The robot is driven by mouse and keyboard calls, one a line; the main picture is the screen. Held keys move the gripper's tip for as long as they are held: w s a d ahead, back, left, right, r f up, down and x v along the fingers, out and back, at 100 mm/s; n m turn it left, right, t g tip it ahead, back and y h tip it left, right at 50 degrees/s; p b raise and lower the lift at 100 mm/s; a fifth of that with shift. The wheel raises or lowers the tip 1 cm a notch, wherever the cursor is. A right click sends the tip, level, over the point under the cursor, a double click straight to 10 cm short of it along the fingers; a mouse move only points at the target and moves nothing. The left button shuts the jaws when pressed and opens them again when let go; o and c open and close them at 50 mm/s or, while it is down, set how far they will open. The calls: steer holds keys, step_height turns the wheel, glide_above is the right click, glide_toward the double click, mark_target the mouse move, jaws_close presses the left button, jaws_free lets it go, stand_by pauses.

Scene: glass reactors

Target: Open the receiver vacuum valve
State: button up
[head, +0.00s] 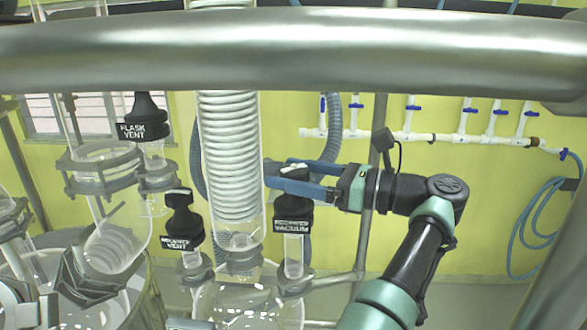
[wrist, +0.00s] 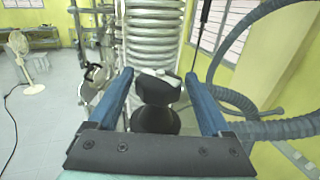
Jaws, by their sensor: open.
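The receiver vacuum valve (head: 292,215) is a black knob with a white-lettered "RECEIVER VACUUM" label, on a clear glass neck right of the coiled condenser. My gripper (head: 278,176) comes from the right at the height of the knob's top. In the wrist view the black knob (wrist: 157,100) stands between the two blue fingers of my gripper (wrist: 158,78), with a gap on each side. The gripper is open and not closed on the knob. In the head view the fingers partly cover the knob's top.
The glass coil condenser (head: 230,160) stands just left of my fingertips. The receiver vent valve (head: 181,222) and flask vent valve (head: 146,118) are further left. A thick metal bar (head: 300,48) crosses the top. A grey hose (wrist: 235,100) runs at the right in the wrist view.

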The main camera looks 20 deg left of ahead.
steer(key=shift+s+t, duration=0.1)
steer(key=shift+t, duration=0.2)
steer(key=shift+m+t+p, duration=0.6)
steer(key=shift+m+t, duration=0.1)
steer(key=shift+t, duration=0.4)
steer(key=m+t+h, duration=0.2)
steer(key=m+t, duration=0.2)
steer(key=t, duration=0.1)
steer(key=shift+f+t, duration=0.1)
steer(key=shift+t, duration=0.2)
steer(key=shift+m+t+h, duration=1)
steer(key=shift+m+t, duration=0.1)
steer(key=shift+t, duration=0.1)
steer(key=shift+c, duration=0.3)
